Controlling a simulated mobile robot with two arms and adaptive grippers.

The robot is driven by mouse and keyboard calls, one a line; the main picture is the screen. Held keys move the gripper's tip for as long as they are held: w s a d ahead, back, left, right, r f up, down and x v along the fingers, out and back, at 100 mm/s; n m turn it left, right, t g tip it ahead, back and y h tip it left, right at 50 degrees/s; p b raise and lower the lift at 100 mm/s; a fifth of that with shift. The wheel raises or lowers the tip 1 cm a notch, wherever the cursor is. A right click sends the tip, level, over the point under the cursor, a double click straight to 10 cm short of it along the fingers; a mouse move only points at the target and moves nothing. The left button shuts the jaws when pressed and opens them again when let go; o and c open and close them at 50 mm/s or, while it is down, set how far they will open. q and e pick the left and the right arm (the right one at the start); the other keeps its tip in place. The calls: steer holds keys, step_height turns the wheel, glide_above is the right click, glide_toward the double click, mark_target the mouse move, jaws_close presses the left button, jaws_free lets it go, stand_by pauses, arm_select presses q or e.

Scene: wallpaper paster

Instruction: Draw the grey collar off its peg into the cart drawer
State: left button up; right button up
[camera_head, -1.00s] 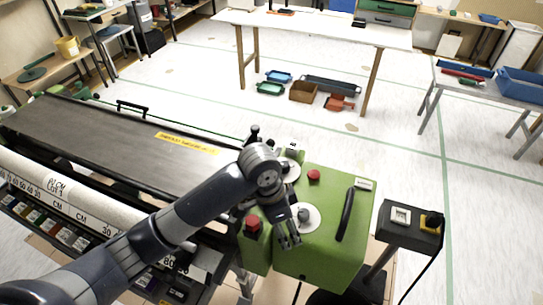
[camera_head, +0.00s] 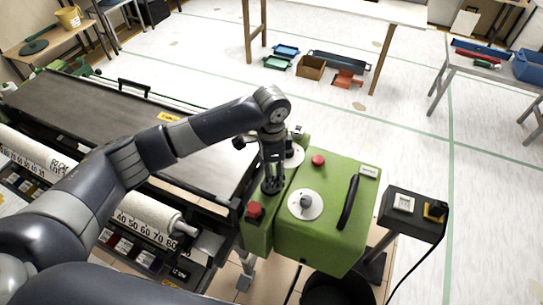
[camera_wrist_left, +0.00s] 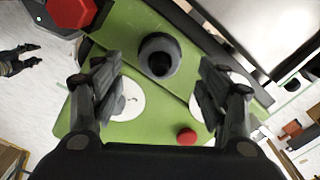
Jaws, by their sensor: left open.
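The grey collar (camera_wrist_left: 155,68) shows in the left wrist view as a grey ring around a dark centre, over the green machine top. My left gripper (camera_wrist_left: 160,95) is open, with one finger on each side of the view below the collar. In the head view my left gripper (camera_head: 272,188) points down at the machine's left part, hiding the collar there. I cannot pick out the cart drawer. A dark forked shape (camera_wrist_left: 18,60) at the wrist view's left edge looks like my right gripper; its opening is unclear.
The green machine (camera_head: 325,225) has a red button (camera_head: 255,210), a white disc with a knob (camera_head: 306,205) and a black handle (camera_head: 348,202). A control box (camera_head: 414,212) stands to its right.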

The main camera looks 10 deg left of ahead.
arm_select(q)
steer(key=shift+f+p, duration=0.3)
steer(key=shift+f, duration=1.7)
steer(key=shift+c, duration=0.4)
steer(key=c, duration=1.2)
steer(key=shift+o, duration=0.2)
steer(key=shift+r, duration=0.1)
